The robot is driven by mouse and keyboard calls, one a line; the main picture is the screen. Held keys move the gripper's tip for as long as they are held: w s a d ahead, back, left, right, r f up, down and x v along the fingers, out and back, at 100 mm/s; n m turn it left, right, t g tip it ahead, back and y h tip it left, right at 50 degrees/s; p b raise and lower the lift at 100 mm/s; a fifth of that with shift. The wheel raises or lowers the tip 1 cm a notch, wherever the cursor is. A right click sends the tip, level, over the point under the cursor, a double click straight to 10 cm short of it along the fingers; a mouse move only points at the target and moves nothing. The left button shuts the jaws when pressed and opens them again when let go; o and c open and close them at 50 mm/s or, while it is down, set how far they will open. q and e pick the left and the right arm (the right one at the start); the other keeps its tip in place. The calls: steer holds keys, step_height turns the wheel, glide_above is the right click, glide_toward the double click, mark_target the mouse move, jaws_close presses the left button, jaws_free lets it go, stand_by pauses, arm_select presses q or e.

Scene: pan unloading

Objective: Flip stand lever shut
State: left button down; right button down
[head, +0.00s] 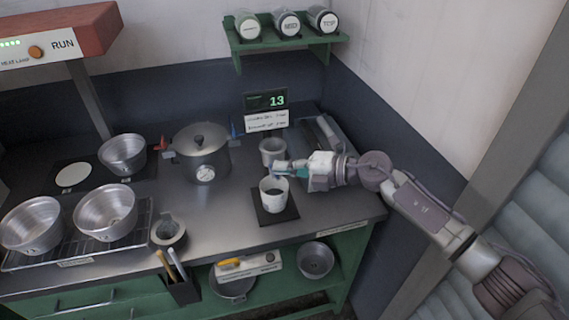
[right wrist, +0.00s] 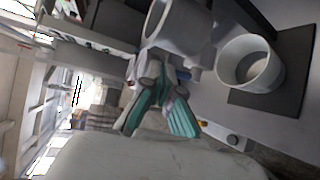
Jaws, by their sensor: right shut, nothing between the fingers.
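My right gripper (head: 281,171) reaches in from the right, just behind a white cup (head: 273,190) on a dark square mat (head: 272,215). A second pale cup (head: 272,148) stands close behind the gripper. My left gripper is out of view.
A lidded pot (head: 201,160) stands left of the cups. Several metal pans, including one on the wire rack (head: 105,208), fill the left counter. A small display (head: 266,101) reads 13. A green shelf (head: 283,45) with jars hangs above.

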steer(key=v, duration=1.2)
steer(key=shift+a, duration=0.1)
